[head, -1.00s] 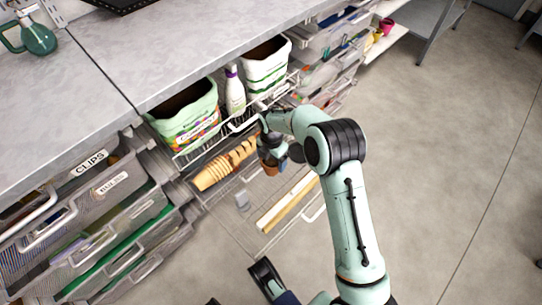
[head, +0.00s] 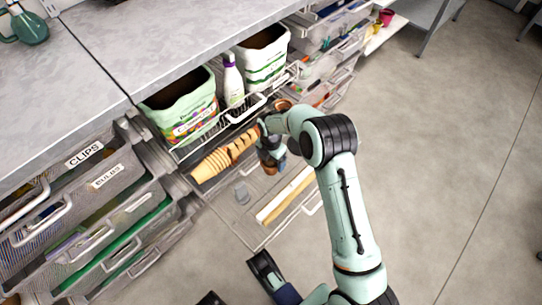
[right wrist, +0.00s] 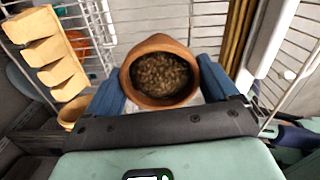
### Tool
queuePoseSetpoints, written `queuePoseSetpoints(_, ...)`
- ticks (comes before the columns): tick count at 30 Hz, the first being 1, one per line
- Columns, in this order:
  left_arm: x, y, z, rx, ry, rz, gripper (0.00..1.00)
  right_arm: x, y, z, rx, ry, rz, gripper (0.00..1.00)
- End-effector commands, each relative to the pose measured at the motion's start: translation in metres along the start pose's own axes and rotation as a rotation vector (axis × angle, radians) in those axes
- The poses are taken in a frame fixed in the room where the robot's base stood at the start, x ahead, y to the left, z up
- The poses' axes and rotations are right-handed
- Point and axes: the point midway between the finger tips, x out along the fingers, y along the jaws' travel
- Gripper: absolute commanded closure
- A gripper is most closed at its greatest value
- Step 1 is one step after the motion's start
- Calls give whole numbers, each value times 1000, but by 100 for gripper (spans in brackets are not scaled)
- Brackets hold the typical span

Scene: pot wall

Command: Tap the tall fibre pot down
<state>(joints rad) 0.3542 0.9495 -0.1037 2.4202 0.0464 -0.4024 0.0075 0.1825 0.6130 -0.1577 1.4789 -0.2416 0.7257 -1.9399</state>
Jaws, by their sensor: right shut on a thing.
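My right gripper (head: 270,158) is shut on a round terracotta-brown pot (right wrist: 160,72). In the right wrist view the pot sits between the blue fingers, its open mouth towards the camera and brown pellets inside. In the head view only a small part of this pot (head: 270,170) shows below the gripper, over the wire drawer (head: 228,212). I cannot tell which is the tall fibre pot.
A compost bag (head: 185,108), a white spray bottle (head: 233,82) and another bag (head: 262,55) stand behind the drawer front. Another terracotta pot (head: 283,104) is behind my wrist.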

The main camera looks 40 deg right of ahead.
Motion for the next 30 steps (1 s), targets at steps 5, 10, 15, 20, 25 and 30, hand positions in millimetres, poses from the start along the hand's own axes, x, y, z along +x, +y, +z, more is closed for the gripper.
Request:
queuePoseSetpoints(5,0,0,0,1,1,1,57,11,0,0,1,0,0,46)
queuePoseSetpoints(10,0,0,-1,1,1,1,57,11,-1,0,1,0,-1,46)
queuePoseSetpoints(15,-1,0,0,1,1,1,57,8,0,0,1,0,0,46)
queuePoseSetpoints(20,-7,0,2,1,1,0,57,-5,0,0,0,0,1,46)
queuePoseSetpoints(25,-13,0,5,1,1,0,57,-20,0,0,0,0,1,46)
queuePoseSetpoints(30,-13,0,5,1,1,0,57,-19,0,0,0,0,0,46)
